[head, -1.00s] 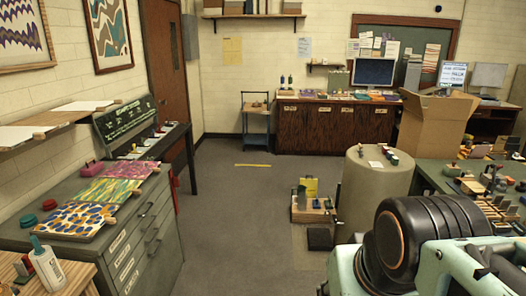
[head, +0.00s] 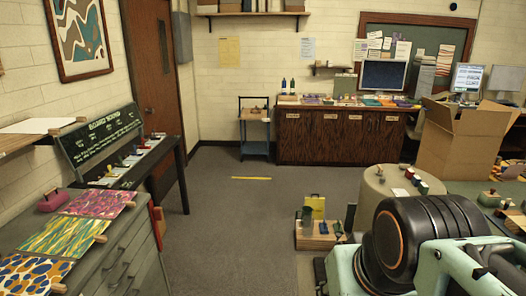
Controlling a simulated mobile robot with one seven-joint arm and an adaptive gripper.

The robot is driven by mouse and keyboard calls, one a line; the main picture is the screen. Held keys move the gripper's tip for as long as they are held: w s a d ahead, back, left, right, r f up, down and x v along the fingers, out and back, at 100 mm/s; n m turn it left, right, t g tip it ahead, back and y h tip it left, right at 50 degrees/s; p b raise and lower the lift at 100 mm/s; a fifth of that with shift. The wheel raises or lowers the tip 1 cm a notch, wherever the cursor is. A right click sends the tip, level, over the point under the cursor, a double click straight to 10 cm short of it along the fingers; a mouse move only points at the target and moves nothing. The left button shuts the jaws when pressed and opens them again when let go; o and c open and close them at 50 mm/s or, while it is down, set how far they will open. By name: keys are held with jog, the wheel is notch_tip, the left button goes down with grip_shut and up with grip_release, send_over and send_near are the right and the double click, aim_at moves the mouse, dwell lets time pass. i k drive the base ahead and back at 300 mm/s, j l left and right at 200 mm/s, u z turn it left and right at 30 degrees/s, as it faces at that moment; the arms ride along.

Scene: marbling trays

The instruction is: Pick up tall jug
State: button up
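I cannot pick out a tall jug with certainty. A small dark green upright vessel (head: 307,216) stands on a low wooden platform on the floor, but it is too small to tell whether it is a jug. My arm fills the lower right, and my gripper's fingers are not in view.
A grey-green drawer cabinet (head: 120,262) with marbled sheets stands at the left, with a dark table (head: 150,160) beyond. A round pedestal (head: 375,190) and a cardboard box (head: 463,142) are at the right. The middle floor (head: 215,215) is open.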

aim_at(307, 226)
jog(key=i, duration=1.9)
jog(key=i+j, duration=0.1)
jog(key=i, duration=1.85)
jog(key=l+z, duration=0.05)
jog(key=l, duration=0.05)
